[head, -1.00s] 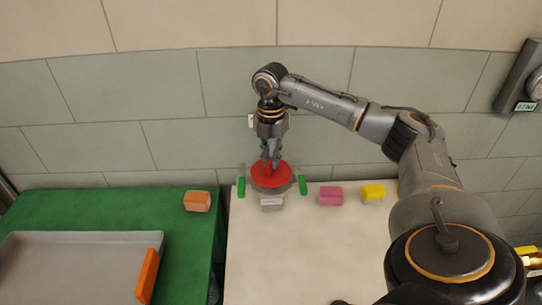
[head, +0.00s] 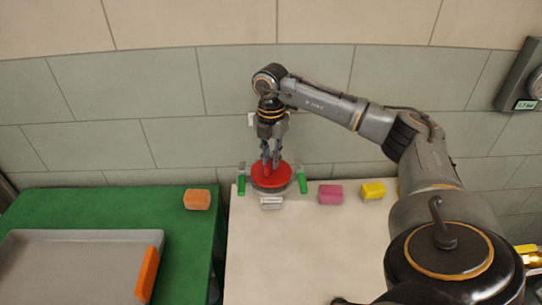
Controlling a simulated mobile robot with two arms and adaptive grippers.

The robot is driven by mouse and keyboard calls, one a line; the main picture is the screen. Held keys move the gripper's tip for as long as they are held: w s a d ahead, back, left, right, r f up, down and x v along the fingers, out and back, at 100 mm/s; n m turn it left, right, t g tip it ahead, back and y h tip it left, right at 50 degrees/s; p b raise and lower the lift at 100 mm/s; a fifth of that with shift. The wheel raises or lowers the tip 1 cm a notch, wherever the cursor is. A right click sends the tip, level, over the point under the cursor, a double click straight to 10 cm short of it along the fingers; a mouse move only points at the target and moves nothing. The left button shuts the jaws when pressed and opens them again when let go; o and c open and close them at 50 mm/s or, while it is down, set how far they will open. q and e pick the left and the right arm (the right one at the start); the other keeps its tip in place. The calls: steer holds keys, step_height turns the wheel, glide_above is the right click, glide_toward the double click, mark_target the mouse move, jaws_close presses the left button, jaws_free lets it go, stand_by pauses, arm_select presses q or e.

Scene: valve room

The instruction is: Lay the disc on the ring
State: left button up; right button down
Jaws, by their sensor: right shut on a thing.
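The red disc (head: 286,174) sits at the back left of the pale table, on or just above a grey round base, which I take for the ring (head: 271,187). I cannot tell whether disc and base touch. My right gripper (head: 271,163) points down at the disc's middle and is shut on it, probably by a raised part that the fingers hide. My left gripper is not in view.
Two green-tipped clips (head: 302,184) flank the base, with a small labelled block (head: 271,203) in front. A pink block (head: 330,194) and a yellow block (head: 373,191) stand to the right. An orange block (head: 197,199) and a grey tray (head: 70,270) are on the green table.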

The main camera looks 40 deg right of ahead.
stand_by(0.4)
steer(key=c, duration=1.3)
jaws_free()
steer(key=shift+o, duration=0.2)
steer(key=o, duration=0.4)
steer(key=shift+r+p, duration=3)
steer(key=shift+r, duration=0.55)
